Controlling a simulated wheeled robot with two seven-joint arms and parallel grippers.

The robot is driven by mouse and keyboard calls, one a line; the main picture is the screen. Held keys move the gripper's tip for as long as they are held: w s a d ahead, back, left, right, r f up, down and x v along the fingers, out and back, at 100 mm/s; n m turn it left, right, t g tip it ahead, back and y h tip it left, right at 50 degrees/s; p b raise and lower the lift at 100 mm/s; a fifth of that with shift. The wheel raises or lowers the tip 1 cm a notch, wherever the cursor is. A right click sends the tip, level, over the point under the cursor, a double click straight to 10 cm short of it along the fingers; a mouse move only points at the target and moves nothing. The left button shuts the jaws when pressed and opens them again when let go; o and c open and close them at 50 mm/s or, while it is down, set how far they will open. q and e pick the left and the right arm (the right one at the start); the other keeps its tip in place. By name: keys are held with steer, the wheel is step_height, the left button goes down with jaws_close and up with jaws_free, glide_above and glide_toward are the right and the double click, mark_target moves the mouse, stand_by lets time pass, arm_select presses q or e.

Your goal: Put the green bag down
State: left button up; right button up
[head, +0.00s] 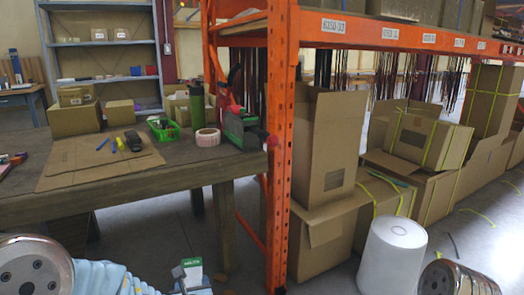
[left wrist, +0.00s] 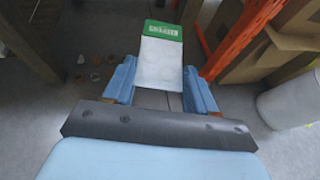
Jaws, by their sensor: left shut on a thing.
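The green bag (left wrist: 160,55) is a packet with a green top band and a white lower part. In the left wrist view its lower end lies between the two blue fingers of my left gripper (left wrist: 160,88), which is shut on it. In the head view the bag (head: 192,270) shows small at the bottom edge, in front of the wooden table and above the floor. Most of my left gripper is cut off there. My right gripper is not in view.
A wooden table (head: 60,190) stands at left, with cardboard, a green basket (head: 163,129), a tape roll (head: 207,139) and boxes. An orange rack post (head: 283,150) stands right of it. Cardboard boxes (head: 325,150) and a white cylinder (head: 392,255) are at right.

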arm_select(q)
steer(key=w+a+r+n+g+y, duration=0.1)
steer(key=w+a+r+n+y, duration=0.2)
steer(key=w+a+r, duration=0.2)
steer(key=w+r, duration=0.3)
steer(key=r, duration=0.3)
steer(key=shift+w+r, duration=0.2)
steer(key=shift+r, duration=0.1)
steer(key=shift+n+g+y, duration=0.6)
steer(key=shift+g, duration=0.1)
steer(key=w+a+r, duration=0.1)
steer(key=r, duration=0.2)
steer(key=w+r, duration=0.1)
steer(key=r, duration=0.3)
steer(key=w+a+r, duration=0.1)
steer(key=r, duration=0.2)
steer(key=shift+w+a+r, duration=0.1)
steer(key=shift+a+r, duration=0.05)
steer(key=shift+a, duration=0.2)
